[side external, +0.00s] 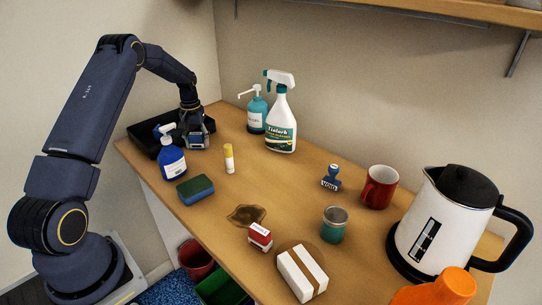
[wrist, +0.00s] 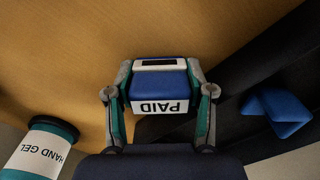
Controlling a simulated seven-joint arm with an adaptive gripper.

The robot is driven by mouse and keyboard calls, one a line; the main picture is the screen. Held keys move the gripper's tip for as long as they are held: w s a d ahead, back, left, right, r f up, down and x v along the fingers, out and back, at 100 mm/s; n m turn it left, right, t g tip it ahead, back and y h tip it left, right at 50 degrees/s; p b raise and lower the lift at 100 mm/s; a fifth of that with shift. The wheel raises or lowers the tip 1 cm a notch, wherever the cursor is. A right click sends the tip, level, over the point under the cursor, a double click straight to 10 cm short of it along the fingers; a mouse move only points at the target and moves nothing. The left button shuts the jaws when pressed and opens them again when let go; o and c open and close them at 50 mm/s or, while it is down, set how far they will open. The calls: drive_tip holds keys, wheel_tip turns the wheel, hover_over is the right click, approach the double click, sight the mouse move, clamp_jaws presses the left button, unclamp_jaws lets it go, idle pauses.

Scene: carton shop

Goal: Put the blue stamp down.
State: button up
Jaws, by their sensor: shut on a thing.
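A blue stamp with a white PAID label (wrist: 160,88) is between the fingers of my gripper (wrist: 160,104) in the wrist view. In the side view my gripper (side external: 194,128) points down at the far left of the table, beside the black tray, with the blue stamp (side external: 197,143) low at its tips. I cannot tell whether the stamp touches the table. Another blue stamp (side external: 330,178) stands upright on the table left of the red mug, and a red stamp (side external: 260,238) sits near the front edge.
The black tray (side external: 137,131) holds a blue object (wrist: 275,110). Close to my gripper are a blue bottle (side external: 173,162), a yellow-capped stick (side external: 228,158) and a hand gel bottle (side external: 256,112). A kettle (side external: 445,225) stands right. The table's centre is mostly clear.

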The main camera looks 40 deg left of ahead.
sight(197, 134)
drive_tip(key=o, duration=0.9)
drive_tip(key=shift+f, duration=0.15)
drive_tip(key=r, duration=1.2)
drive_tip(key=shift+d+r, duration=0.25)
drive_tip(key=shift+r, duration=0.15)
drive_tip(key=s+d+r+m+t, duration=0.1)
drive_tip(key=s+d+r+m, duration=0.15)
drive_tip(key=d+r, duration=0.55)
drive_tip(key=s+d+r+m+t, duration=0.2)
drive_tip(key=s+d+r, duration=0.3)
drive_tip(key=d, duration=0.6)
drive_tip(key=s+d+m+t, duration=0.1)
drive_tip(key=s+d, duration=0.3)
drive_tip(key=s, duration=0.1)
drive_tip(key=s+d+f+m, duration=0.1)
drive_tip(key=s+d+m, duration=0.1)
drive_tip(key=s+d, duration=0.2)
drive_tip(key=s+d+f+m+t, duration=0.1)
drive_tip(key=s+d, duration=0.3)
drive_tip(key=s, duration=0.2)
drive_tip(key=shift+s+d+m+t, duration=0.25)
drive_tip(key=shift+t, duration=0.05)
